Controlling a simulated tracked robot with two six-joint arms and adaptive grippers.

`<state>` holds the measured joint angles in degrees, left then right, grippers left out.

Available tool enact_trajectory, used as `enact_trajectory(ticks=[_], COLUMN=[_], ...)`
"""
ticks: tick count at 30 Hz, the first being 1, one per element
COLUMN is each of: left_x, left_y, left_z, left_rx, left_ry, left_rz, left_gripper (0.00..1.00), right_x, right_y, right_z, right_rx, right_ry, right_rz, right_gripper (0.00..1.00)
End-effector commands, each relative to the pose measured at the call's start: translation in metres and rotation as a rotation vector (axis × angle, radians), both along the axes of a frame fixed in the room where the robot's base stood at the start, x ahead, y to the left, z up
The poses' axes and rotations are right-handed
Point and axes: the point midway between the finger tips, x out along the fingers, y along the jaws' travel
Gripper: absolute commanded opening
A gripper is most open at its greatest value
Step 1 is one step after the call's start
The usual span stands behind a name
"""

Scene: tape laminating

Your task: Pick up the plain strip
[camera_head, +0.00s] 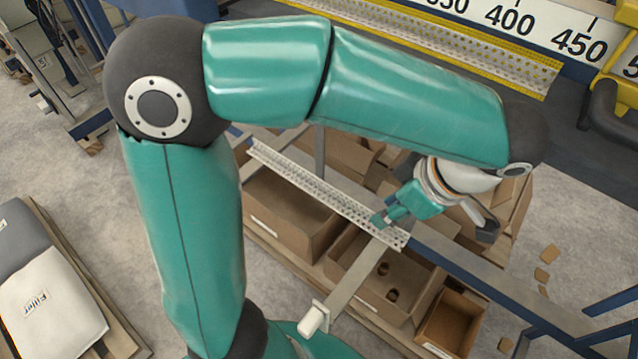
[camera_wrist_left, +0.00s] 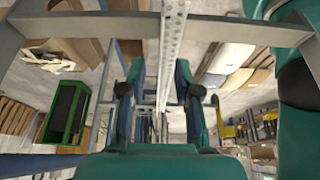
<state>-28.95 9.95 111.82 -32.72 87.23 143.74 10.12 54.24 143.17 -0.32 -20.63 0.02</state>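The plain strip (camera_head: 325,195) is a long, narrow, pale bar full of small holes. It lies slantwise in the head view, above open cardboard boxes. My left gripper (camera_head: 380,220) is at its near right end. In the left wrist view the plain strip (camera_wrist_left: 171,45) runs down from the top edge towards the space between the fingers of my left gripper (camera_wrist_left: 158,95). The two fingers stand wide apart, with gaps visible between them and the strip's line. I cannot tell whether either finger touches it. My right gripper is in neither view.
Cardboard boxes (camera_head: 290,222) stand under the strip. A grey bar (camera_head: 357,276) with a white end juts out near the gripper. Blue rails (camera_head: 475,280) run to the right. A yellow-edged perforated strip (camera_head: 440,42) lies on the machine behind, below a number scale (camera_head: 510,20).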

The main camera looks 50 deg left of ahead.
Motion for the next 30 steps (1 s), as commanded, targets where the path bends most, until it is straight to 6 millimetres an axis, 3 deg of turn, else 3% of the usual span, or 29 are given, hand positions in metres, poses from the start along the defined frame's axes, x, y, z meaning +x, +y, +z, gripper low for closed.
enact_trajectory(ticks=[1,7,15,21,30], left_x=[-0.003,-0.004,-0.004,-0.004,-0.004], left_y=[0.009,0.015,0.015,0.015,0.015], left_z=[0.0,-0.025,-0.028,-0.028,-0.028], left_rx=[-0.001,0.001,-0.001,-0.001,-0.001], left_ry=[0.0,0.002,0.0,0.0,0.0], left_rz=[0.004,-0.001,-0.002,-0.002,-0.002], left_gripper=[0.32,0.32,0.32,0.01,0.0], right_x=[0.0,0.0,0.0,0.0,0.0], right_y=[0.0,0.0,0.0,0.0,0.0], right_z=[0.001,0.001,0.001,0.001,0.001], right_rx=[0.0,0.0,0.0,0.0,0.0], right_ry=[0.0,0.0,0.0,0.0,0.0], right_rz=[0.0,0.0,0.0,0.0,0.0], right_gripper=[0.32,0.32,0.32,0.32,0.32])
